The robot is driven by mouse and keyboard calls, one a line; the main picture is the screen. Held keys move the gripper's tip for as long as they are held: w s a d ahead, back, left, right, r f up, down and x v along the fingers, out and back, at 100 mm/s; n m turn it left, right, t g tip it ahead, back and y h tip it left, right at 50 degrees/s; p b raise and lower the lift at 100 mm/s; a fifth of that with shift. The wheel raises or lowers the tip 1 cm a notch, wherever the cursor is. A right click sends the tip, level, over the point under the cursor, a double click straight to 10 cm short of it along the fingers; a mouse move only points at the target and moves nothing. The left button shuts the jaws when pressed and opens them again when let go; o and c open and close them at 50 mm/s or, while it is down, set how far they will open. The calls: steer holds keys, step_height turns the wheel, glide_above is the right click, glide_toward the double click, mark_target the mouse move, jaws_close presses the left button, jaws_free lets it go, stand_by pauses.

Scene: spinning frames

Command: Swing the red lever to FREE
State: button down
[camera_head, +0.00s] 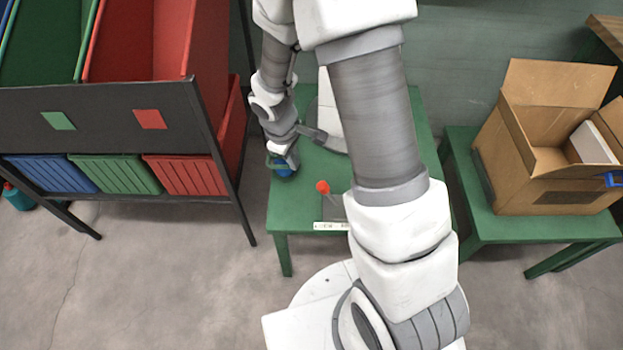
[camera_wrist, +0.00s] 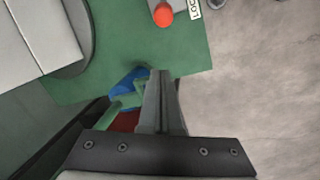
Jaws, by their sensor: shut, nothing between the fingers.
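The red lever knob (camera_head: 322,187) stands over the green table near its front edge. Its red end also shows at the top of the wrist view (camera_wrist: 164,15). In the wrist view my gripper's fingers (camera_wrist: 160,75) are shut and empty. I cannot read FREE anywhere.
A blue thing (camera_wrist: 128,85) shows beside my fingers. A white block with a grey base (camera_head: 325,120) stands behind the lever on the green table (camera_head: 300,215). A bin rack (camera_head: 95,115) is left; a cardboard box (camera_head: 545,195) sits on another table, right. My arm hides the table's right part.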

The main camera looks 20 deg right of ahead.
mark_target(329, 196)
step_height(329, 196, down, 10)
steer(key=w+d+b, duration=0.1)
steer(key=d+b, duration=0.1)
steer(key=b, duration=0.2)
steer(key=shift+s+d+r, duration=0.45)
steer(key=shift+s+d, duration=0.1)
steer(key=shift+s, duration=0.15)
steer(key=shift+s+d+r, duration=0.4)
steer(key=shift+s+d, duration=0.15)
steer(key=shift+s, duration=0.1)
